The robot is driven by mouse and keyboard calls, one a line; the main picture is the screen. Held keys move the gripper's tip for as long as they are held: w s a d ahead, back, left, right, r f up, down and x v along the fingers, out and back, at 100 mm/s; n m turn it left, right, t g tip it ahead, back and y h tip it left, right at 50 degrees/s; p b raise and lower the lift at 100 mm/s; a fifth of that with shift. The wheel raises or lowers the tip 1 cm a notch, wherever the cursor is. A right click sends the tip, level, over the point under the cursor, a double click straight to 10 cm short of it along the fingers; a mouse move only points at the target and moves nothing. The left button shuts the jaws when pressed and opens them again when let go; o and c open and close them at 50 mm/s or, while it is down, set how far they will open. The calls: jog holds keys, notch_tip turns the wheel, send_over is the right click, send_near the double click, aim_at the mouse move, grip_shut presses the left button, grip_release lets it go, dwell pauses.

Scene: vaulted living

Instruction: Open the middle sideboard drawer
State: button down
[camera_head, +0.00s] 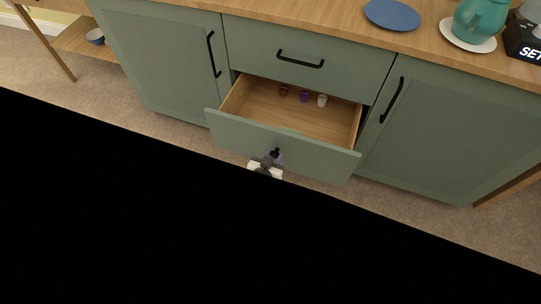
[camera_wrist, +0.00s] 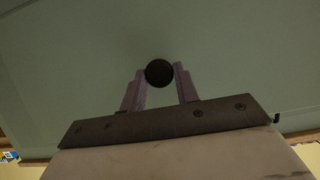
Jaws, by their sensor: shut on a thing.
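The green sideboard has a closed top drawer (camera_head: 305,48) with a black bar handle. Below it, the middle drawer (camera_head: 300,142) is pulled well out, showing its wooden inside. My gripper (camera_head: 273,156) is at the front of this open drawer. In the wrist view, my gripper's two fingers (camera_wrist: 161,84) stand on either side of the dark, round-looking handle (camera_wrist: 159,72), shut on it. The green drawer front (camera_wrist: 235,60) fills most of the wrist view. Anything below the open drawer is hidden.
Several small items, including a purple one (camera_head: 304,96) and a white one (camera_head: 322,100), stand inside the drawer. Closed doors flank it, left (camera_head: 170,60) and right (camera_head: 450,130). A blue plate (camera_head: 392,14) and teal pot (camera_head: 481,18) are on top.

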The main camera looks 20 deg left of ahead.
dwell(0.3)
jog(key=c, duration=1.1)
grip_release()
jog(key=shift+r, duration=0.15)
notch_tip(320, 180, up, 20)
jog(key=shift+f+p, duration=0.1)
jog(key=shift+p, duration=0.9)
